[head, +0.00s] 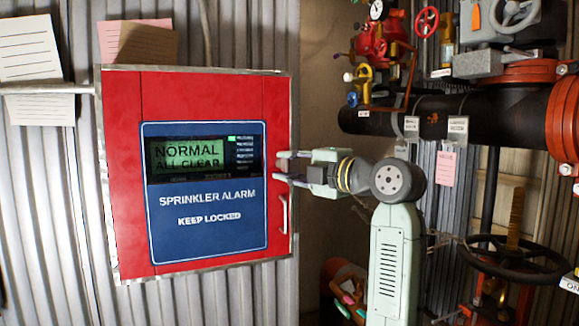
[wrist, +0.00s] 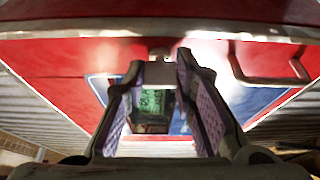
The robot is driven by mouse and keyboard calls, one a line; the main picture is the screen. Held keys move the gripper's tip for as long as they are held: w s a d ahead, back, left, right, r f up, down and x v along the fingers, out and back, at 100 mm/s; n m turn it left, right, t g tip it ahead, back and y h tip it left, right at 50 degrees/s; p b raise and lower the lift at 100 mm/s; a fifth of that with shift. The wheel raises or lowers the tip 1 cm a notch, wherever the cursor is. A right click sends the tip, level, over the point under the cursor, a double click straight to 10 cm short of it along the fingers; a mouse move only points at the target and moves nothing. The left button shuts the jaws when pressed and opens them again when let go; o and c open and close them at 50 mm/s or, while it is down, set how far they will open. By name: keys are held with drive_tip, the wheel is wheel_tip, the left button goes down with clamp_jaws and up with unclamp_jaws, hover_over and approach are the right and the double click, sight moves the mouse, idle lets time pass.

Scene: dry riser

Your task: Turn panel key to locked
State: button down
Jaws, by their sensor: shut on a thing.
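The red sprinkler alarm panel (head: 122,190) hangs on a corrugated wall in the head view. Its blue front reads "SPRINKLER ALARM" and "KEEP LOCKED", and its green screen (head: 185,157) reads "NORMAL ALL CLEAR". My gripper (head: 280,167) comes from the right, its fingertips at the panel's right side. In the wrist view my gripper (wrist: 161,68) is shut on a small pale metal piece, apparently the panel key (wrist: 160,74), against the red panel (wrist: 60,55). The key is hidden in the head view, and its turn angle cannot be told.
A metal door handle (head: 284,214) sits just below my gripper and shows in the wrist view (wrist: 265,78). Black and red pipes (head: 378,121), valves and a dark handwheel (head: 513,258) stand at the right. Paper notes (head: 28,48) are at the upper left.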

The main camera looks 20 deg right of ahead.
drive_tip(key=c, duration=1.3)
unclamp_jaws()
drive_tip(key=shift+s, duration=0.1)
drive_tip(key=v, duration=1.2)
